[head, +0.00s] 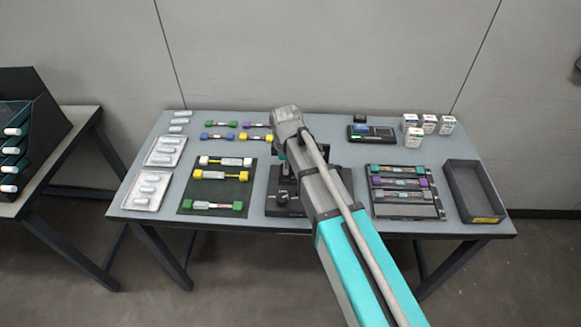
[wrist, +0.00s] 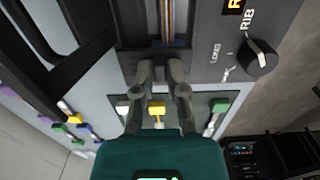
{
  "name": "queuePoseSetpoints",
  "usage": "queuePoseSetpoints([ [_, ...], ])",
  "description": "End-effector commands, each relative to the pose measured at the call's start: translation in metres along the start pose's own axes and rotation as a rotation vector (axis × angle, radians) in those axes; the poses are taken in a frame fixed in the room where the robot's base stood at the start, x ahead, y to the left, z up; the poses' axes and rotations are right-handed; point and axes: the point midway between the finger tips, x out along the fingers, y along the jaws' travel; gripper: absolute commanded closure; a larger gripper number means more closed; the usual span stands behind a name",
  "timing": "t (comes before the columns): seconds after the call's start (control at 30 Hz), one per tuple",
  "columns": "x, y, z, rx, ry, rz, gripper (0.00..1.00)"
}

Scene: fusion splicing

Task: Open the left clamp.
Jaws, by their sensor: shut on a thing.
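The splicing machine (head: 278,205) stands mid-table and is mostly hidden behind my arm in the head view. In the wrist view its panel (wrist: 225,60) carries a black knob and the letters RIB. A ribbon of coloured fibres (wrist: 166,20) runs along its groove down to a dark clamp part (wrist: 158,56), which appears to be the left clamp, on the side facing the fibre holders. My gripper (wrist: 161,72) has its two fingers at this part and is shut on it. The fingers hide much of the clamp, and its lid angle is unclear. The head view hides my fingertips.
A dark mat (head: 185,203) with white, yellow and green holders lies left of the machine. A tray (head: 408,212) of holders and an empty dark bin (head: 462,180) are at right. A small device (head: 371,133) and several small boxes (head: 413,137) stand behind.

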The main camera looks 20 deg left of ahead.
Motion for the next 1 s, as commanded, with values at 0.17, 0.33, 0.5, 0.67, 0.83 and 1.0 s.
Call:
queuePoseSetpoints([
  [0.17, 0.0, 0.003, 0.0, 0.001, 0.0, 0.005, 1.0],
  [0.33, -0.001, 0.007, -0.001, 0.003, 0.0, -0.025, 1.0],
  [0.5, -0.004, 0.012, -0.001, 0.004, 0.0, -0.115, 1.0],
  [0.67, -0.006, 0.016, -0.001, 0.004, 0.0, -0.218, 1.0],
  [0.83, -0.009, 0.02, -0.001, 0.004, 0.001, -0.326, 1.0],
  [1.0, -0.011, 0.021, 0.0, 0.004, 0.001, -0.395, 1.0],
])
